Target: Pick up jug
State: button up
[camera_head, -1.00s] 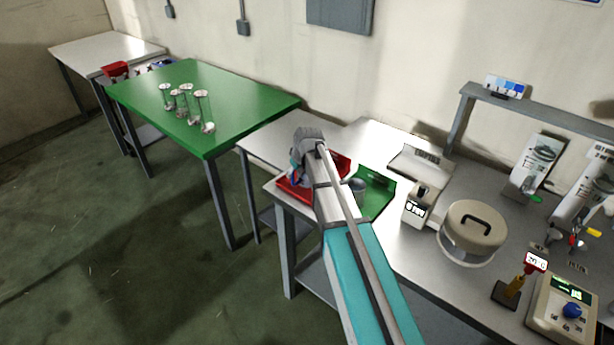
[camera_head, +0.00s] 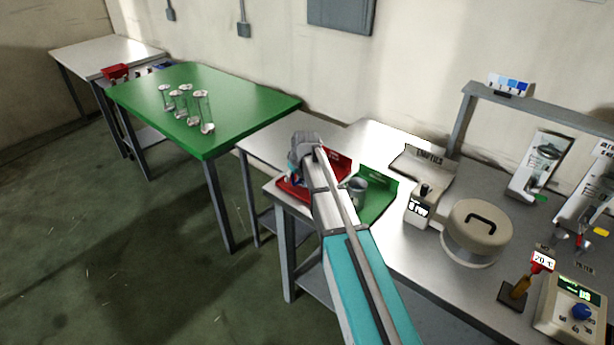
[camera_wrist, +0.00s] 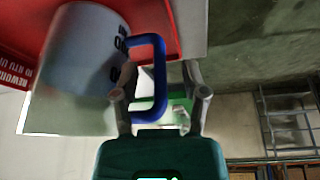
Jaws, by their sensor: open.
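The jug (camera_wrist: 82,58) is a pale grey cylinder with dark lettering and a blue handle (camera_wrist: 158,72), at the upper left of the wrist view. My gripper (camera_wrist: 163,80) is open, with one finger on each side of the handle's outer part in that view. The left finger overlaps the gap between handle and jug body. I cannot tell whether either finger touches. The jug stands at the red holder (camera_wrist: 190,22). In the head view my arm's end hides most of the jug, and the red holder (camera_head: 284,189) shows around it.
Beside the red holder is a green holder (camera_head: 378,203) with a grey metal cup (camera_head: 356,187). A beige lidded pot (camera_head: 478,228) and a small instrument (camera_head: 421,207) stand further right on the bench. Several glass cylinders (camera_head: 203,110) stand on the green table (camera_head: 245,95).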

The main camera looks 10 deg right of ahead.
jog(key=shift+b+x, duration=0.65)
jog(key=shift+x, duration=0.35)
grip_shut()
